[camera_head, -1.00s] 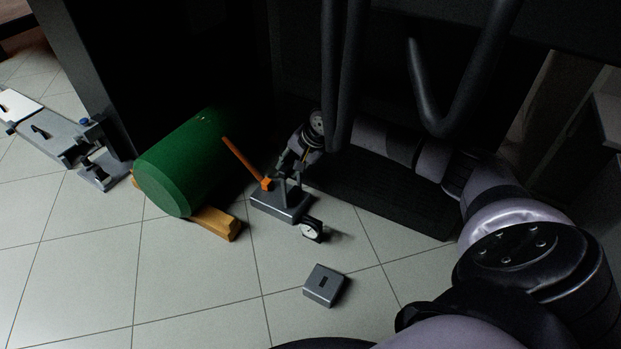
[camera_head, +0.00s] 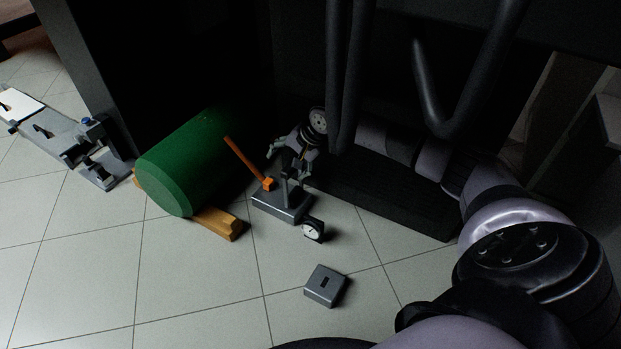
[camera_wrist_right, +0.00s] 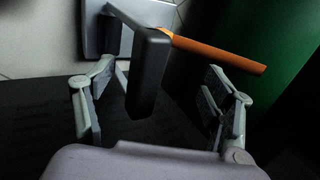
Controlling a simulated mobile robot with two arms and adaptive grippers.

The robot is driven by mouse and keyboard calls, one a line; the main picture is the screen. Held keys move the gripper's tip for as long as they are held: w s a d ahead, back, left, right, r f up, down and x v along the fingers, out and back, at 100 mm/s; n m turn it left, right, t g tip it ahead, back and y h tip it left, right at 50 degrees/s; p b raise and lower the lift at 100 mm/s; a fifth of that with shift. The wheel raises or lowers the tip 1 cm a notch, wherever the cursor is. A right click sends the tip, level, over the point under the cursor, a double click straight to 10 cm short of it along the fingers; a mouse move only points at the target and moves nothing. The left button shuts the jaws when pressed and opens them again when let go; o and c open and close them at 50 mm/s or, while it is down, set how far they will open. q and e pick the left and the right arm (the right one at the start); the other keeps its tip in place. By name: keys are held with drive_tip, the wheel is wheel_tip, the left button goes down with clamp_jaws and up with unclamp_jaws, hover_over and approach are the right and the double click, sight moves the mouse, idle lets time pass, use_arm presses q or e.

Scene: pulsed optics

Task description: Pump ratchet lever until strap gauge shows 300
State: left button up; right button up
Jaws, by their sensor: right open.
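The ratchet unit (camera_head: 283,205) is a grey block on the floor with an orange lever (camera_head: 243,160) slanting up to the left. Its round white-faced gauge (camera_head: 311,231) stands at the front right; the reading is too small to tell. My right gripper (camera_head: 284,158) is open, above the back of the unit and right of the lever. In the right wrist view its fingers (camera_wrist_right: 158,88) are spread on either side of a dark grey upright part (camera_wrist_right: 148,75), apart from it. The orange lever (camera_wrist_right: 215,53) lies beyond the fingertips there. My left gripper is out of view.
A green cylinder (camera_head: 190,160) lies on a wooden cradle (camera_head: 218,222) left of the unit. A small grey slotted block (camera_head: 325,285) sits in front. A grey bench-like fixture (camera_head: 60,140) stands at far left. Dark cabinet surfaces are behind; the tiled floor in front is mostly clear.

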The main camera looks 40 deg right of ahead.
drive_tip(key=shift+s+d, duration=0.15)
drive_tip(key=p+v, duration=0.6)
drive_tip(key=v, duration=0.1)
drive_tip(key=shift+s+r+p, duration=0.2)
drive_tip(key=shift+r+p, duration=0.1)
drive_tip(key=shift+p, duration=0.05)
drive_tip(key=shift+d, duration=0.1)
